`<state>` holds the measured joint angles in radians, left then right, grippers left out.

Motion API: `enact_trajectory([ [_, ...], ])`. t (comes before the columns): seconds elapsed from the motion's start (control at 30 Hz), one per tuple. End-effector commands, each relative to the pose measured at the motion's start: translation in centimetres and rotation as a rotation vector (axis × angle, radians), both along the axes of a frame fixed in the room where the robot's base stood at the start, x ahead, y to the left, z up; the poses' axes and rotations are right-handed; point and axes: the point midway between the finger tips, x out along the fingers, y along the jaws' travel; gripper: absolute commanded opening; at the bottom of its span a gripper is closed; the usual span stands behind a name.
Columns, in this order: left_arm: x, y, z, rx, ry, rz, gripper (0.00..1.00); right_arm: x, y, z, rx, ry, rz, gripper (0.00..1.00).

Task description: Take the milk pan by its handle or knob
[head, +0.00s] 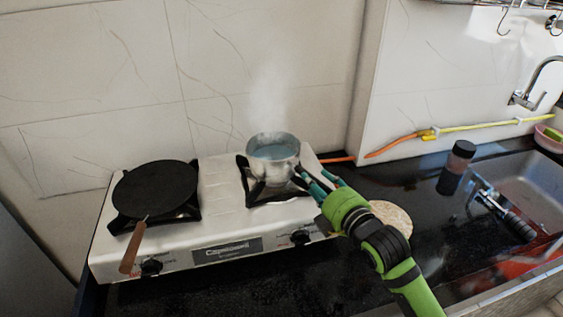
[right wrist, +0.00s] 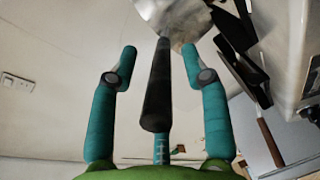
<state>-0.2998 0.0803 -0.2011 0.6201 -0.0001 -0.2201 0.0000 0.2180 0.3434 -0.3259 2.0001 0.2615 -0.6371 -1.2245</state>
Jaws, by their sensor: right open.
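The milk pan (head: 272,152) is a small silver pot with bluish liquid in it, steaming on the right burner of the stove. My right gripper (head: 305,177) is at the pan's right side, over the stove's right edge. In the right wrist view the pan (right wrist: 176,20) is at the top, and its dark handle (right wrist: 157,85) points down between the two teal fingers. That right gripper (right wrist: 162,60) is open, with a gap on both sides of the handle. In the head view the handle is mostly hidden by the gripper. My left gripper is not in view.
The white two-burner stove (head: 215,215) also bears a black flat pan (head: 155,187) with a wooden handle on its left burner. A round pale board (head: 394,217) lies right of the stove. A dark jar (head: 460,155) stands by the sink (head: 535,185). The tiled wall is close behind.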

Motion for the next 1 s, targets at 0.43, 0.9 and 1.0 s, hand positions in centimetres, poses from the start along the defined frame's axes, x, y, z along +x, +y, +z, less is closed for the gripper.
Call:
enact_trajectory([
  [0.43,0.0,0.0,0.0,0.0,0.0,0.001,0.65,0.0,0.0,-0.1,0.0,0.0,0.0,0.0],
  [0.9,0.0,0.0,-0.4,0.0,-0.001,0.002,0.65,0.0,0.0,1.7,0.002,-0.013,0.001,0.0],
  [1.0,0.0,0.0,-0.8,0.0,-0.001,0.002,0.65,0.1,0.0,3.4,0.0,-0.015,0.001,0.0],
])
